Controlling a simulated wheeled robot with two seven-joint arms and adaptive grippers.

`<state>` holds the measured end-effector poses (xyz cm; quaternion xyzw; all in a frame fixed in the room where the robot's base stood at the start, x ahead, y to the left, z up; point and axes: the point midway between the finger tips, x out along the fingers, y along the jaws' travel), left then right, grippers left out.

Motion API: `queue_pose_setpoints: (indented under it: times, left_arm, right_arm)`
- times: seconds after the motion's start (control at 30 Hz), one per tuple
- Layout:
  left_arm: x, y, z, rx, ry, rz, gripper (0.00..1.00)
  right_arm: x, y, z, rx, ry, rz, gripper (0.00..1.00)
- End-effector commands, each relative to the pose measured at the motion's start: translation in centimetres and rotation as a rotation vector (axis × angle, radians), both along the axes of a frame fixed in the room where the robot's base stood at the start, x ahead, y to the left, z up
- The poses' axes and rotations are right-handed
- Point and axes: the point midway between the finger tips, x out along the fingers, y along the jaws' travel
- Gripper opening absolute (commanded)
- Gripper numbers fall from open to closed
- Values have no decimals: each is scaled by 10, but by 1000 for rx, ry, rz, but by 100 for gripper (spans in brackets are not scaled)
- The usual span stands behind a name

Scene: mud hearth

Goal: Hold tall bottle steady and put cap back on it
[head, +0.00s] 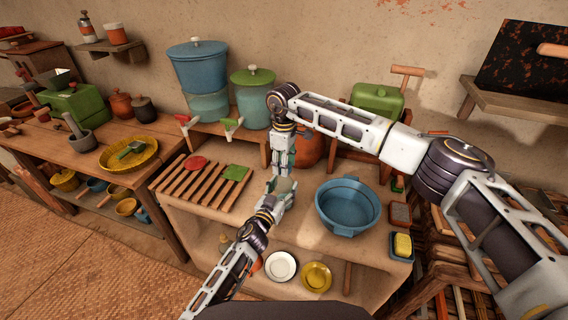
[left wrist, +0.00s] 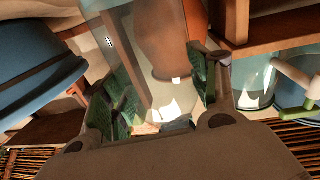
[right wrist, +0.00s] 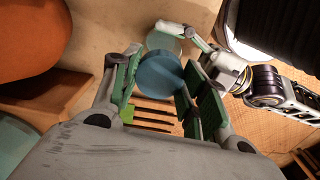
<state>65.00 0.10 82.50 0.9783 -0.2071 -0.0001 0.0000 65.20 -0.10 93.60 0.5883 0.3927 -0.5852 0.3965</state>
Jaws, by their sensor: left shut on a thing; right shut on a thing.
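My left gripper (head: 283,187) is over the middle of the near worktop. It is shut on the tall bottle, a clear see-through body (left wrist: 135,55) between the green finger pads in the left wrist view. My right gripper (head: 283,156) comes down from above, just behind and above the left one. It is shut on the round blue cap (right wrist: 160,75), which shows between its green pads in the right wrist view. A pale see-through round shape beyond the cap there looks like the bottle. I cannot tell whether cap and bottle touch.
A blue basin (head: 348,207) stands right of the grippers. A slatted wooden rack (head: 205,187) lies to the left. A white dish (head: 281,267) and a yellow bowl (head: 316,277) are at the front. Large lidded pots (head: 198,65) stand behind.

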Motion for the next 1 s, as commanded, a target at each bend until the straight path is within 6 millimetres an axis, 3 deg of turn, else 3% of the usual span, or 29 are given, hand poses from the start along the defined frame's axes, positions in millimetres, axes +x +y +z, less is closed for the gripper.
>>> queue_pose_setpoints:
  times: [0.27, 0.3, 0.47, 0.8, 1.0]
  left_arm:
    - [-1, -1, -1, 0, 1, -2, 0]
    - [-1, -1, -1, 0, 1, -2, 0]
    - [-1, -1, -1, 0, 1, -1, 0]
    - [0, 0, -1, 0, 1, 0, 0]
    - [0, 0, -1, 0, 1, 0, 0]
  right_arm:
    - [1, 0, 1, 1, -4, -9, 34]
    - [1, 0, 1, 1, -4, -9, 45]
    - [1, 0, 1, 1, -3, -7, 65]
    - [0, 0, 1, 1, -1, -5, 65]
    - [1, 0, 12, 1, -3, -5, 65]
